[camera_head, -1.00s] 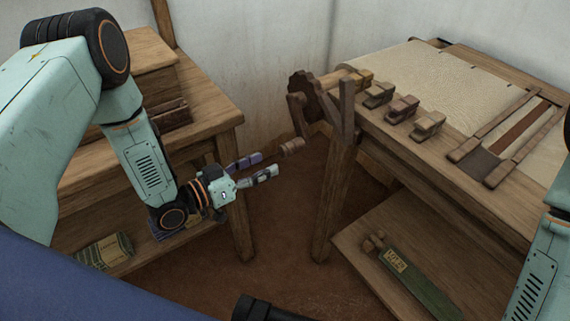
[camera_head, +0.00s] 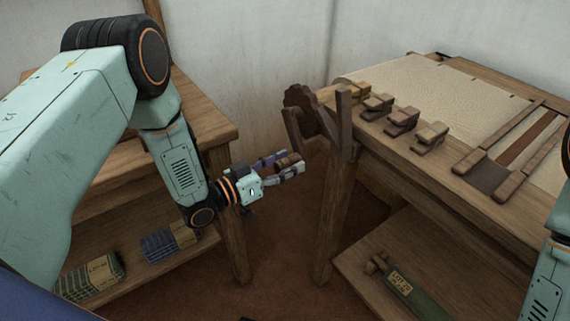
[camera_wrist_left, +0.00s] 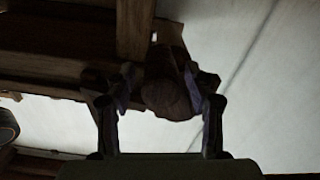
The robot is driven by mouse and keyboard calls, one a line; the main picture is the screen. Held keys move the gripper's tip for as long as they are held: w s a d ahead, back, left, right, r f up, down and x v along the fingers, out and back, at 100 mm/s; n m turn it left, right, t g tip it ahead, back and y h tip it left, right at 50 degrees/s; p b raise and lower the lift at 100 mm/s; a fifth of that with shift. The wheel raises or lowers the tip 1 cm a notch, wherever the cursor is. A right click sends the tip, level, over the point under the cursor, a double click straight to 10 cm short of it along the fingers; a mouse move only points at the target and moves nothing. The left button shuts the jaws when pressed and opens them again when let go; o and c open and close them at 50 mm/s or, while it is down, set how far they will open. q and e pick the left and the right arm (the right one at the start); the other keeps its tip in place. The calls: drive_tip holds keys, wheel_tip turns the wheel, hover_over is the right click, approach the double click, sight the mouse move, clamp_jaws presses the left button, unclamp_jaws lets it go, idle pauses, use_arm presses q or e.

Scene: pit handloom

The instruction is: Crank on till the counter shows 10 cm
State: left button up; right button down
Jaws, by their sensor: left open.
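The crank is a brown wooden arm (camera_head: 293,130) beside a notched wheel (camera_head: 301,100) at the loom's near left corner. Its round handle (camera_head: 289,158) points out to the left. My left gripper (camera_head: 284,165) is open with its fingers on either side of the handle. In the left wrist view the handle's dark round end (camera_wrist_left: 168,98) sits between the two fingers of my left gripper (camera_wrist_left: 162,85); contact cannot be told. No counter reading can be made out. My right gripper is out of view; only part of my right arm shows at the right edge.
The loom's pale cloth (camera_head: 450,85) lies at the right, with several small wooden blocks (camera_head: 402,121) along its near edge. A wooden post (camera_head: 338,170) stands beside the crank. A shelf unit (camera_head: 222,135) at the left holds bundles (camera_head: 168,242) below. Brown floor lies between.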

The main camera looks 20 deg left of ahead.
use_arm(q)
drive_tip(key=shift+w+d, duration=0.1)
drive_tip(key=shift+w, duration=0.1)
drive_tip(key=shift+c, duration=0.7)
drive_tip(key=shift+s, duration=0.15)
drive_tip(key=c, duration=0.4)
clamp_jaws()
